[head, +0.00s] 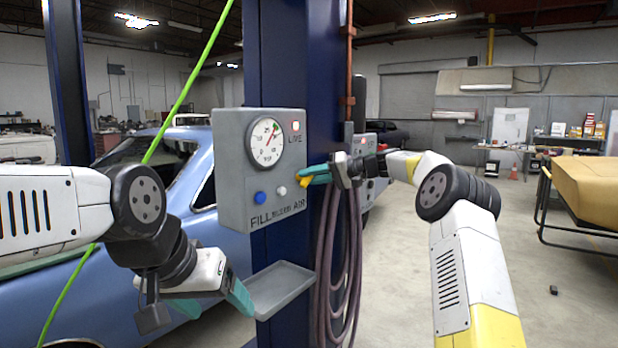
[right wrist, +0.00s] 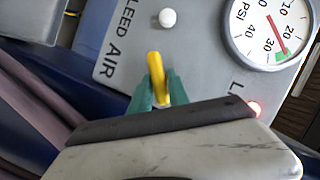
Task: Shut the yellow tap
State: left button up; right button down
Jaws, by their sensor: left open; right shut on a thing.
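The yellow tap (head: 303,183) is on the right part of the grey panel box (head: 232,205), above the AIR label. In the right wrist view its yellow lever (right wrist: 155,68) stands out between teal fingers. My right gripper (head: 312,176) is shut on the tap; in the right wrist view the fingers (right wrist: 155,92) press against both sides of the lever. The tap's base is hidden by the fingers. My left gripper (head: 214,303) is open and empty, low at the left, beside the small grey tray.
The panel carries a pressure gauge (head: 266,141), a lit red lamp (head: 296,126), a blue button (head: 260,198) and a white button (head: 281,191). A grey tray (head: 280,287) juts out below. Hoses (head: 338,255) hang on the blue post. A blue car (head: 180,255) stands behind.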

jog(key=m, duration=0.1)
jog(key=m+y, duration=0.1)
jog(key=m, duration=0.1)
jog(key=shift+w+d+f+g+y, duration=0.1)
jog(key=shift+f+g+y, duration=0.1)
jog(key=shift+g+y, duration=0.1)
jog(key=shift+f+m+y, duration=0.15)
jog(key=shift+m+y, duration=0.35)
jog(key=shift+m, duration=1)
jog(key=c, duration=1.2)
grip_release()
jog(key=shift+c, duration=0.2)
jog(key=v, duration=0.7)
jog(key=shift+d, duration=0.35)
